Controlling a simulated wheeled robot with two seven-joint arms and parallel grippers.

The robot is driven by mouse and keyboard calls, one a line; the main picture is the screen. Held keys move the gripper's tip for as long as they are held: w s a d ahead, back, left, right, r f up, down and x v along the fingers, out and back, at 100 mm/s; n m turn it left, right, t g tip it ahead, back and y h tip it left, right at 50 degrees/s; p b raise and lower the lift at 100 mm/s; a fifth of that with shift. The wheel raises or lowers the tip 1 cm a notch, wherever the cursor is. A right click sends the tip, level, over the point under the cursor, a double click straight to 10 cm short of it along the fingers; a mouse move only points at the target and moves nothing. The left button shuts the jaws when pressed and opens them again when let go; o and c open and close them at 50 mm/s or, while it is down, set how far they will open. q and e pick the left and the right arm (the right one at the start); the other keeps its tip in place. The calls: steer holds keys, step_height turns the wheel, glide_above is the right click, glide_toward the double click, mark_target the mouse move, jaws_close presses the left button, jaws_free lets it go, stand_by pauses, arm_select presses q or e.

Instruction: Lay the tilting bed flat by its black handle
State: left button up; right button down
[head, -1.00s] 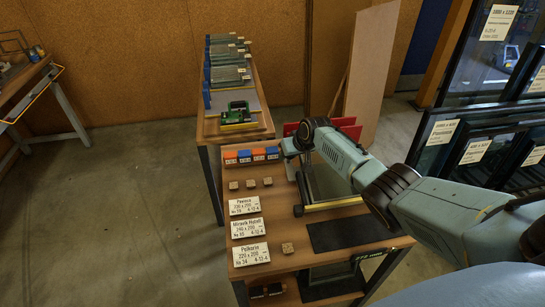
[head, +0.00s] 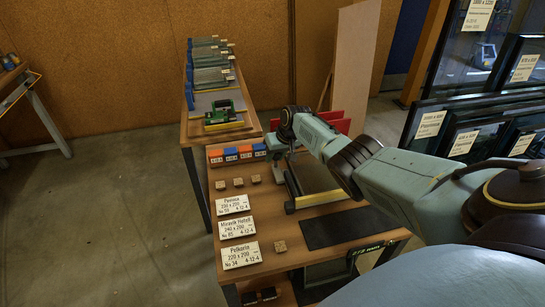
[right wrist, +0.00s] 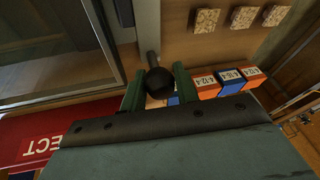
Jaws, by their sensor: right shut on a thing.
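The tilting bed (head: 313,174) is a dark framed panel with a yellow front bar (head: 318,199), on the right part of the wooden table. Its exact tilt is hard to read, as my right arm covers part of it. My right gripper (head: 277,160) is at the bed's left side. In the right wrist view, the gripper (right wrist: 158,88) has its green fingers either side of the round black handle (right wrist: 158,83), shut on it. A short rod joins the handle to a grey bar. The handle is hidden in the head view. My left gripper is out of view.
Orange and blue blocks (head: 238,154), small wooden cubes (head: 238,182) and white label cards (head: 238,228) lie left of the bed. A black mat (head: 348,228) lies in front. A red rack (head: 338,122) stands behind; glass panes (head: 455,130) stand at right.

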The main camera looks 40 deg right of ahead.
steer(key=shift+s+f, duration=0.1)
steer(key=shift+f, duration=0.1)
steer(key=c, duration=1.3)
jaws_free()
steer(key=shift+c, duration=0.2)
steer(key=shift+o, duration=1.3)
steer(key=shift+r, duration=0.15)
steer(key=shift+d+r+p, duration=0.1)
steer(key=shift+r+p, duration=0.15)
steer(key=shift+p, duration=0.05)
steer(key=a+p+v, duration=0.1)
steer(key=p+v, duration=0.3)
steer(key=v, duration=0.8)
steer(key=shift+s+d+r, duration=0.2)
steer(key=shift+d+r, duration=0.05)
steer(key=shift+d, duration=0.2)
